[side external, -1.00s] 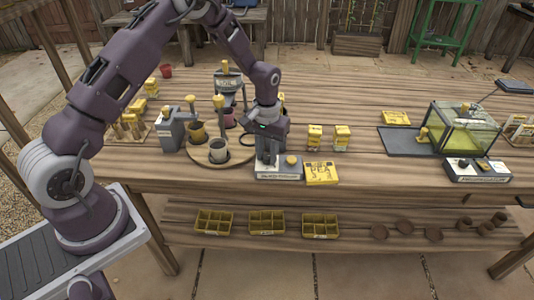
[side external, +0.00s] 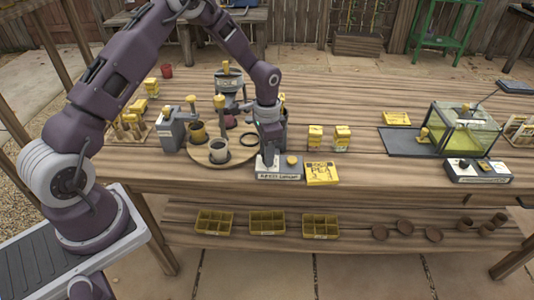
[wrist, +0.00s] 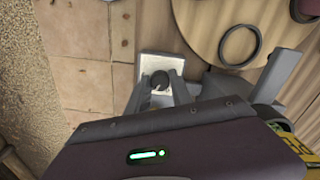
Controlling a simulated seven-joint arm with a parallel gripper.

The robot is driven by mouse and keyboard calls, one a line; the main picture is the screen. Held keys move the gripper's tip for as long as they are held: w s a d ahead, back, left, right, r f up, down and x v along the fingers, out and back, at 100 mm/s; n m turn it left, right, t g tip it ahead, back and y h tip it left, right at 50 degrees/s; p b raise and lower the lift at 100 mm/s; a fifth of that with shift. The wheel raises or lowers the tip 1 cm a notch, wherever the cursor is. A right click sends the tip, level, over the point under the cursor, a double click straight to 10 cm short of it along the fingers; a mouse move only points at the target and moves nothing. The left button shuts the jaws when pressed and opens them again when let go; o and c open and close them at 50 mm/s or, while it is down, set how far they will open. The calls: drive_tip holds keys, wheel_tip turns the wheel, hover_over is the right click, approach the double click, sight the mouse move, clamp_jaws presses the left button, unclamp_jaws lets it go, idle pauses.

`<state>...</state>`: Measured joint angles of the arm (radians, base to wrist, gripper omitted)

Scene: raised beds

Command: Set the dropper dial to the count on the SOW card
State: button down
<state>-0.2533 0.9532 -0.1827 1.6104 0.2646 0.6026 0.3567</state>
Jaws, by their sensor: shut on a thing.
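The dropper (side external: 283,177) is a low pale box with a dark label on its front face and a yellow knob on top at its right. It stands at the table's front edge. My gripper (side external: 268,160) is over its left part, pointing down. In the wrist view the fingers (wrist: 159,86) are shut on a small dark round dial (wrist: 160,77) above a pale plate. The dial's marks and setting cannot be read.
A round wooden tray (side external: 243,158) with pots stands behind and left. Two yellow packets (side external: 315,137) stand behind the card. A glass case (side external: 465,128) and a second control box (side external: 478,171) are at the right. The tabletop between is clear.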

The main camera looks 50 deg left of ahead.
drive_tip(key=shift+m, duration=0.5)
drive_tip(key=c, duration=1.1)
unclamp_jaws()
drive_tip(key=shift+c, duration=0.2)
wheel_tip(320, 180, up, 7)
drive_tip(key=shift+r, duration=0.1)
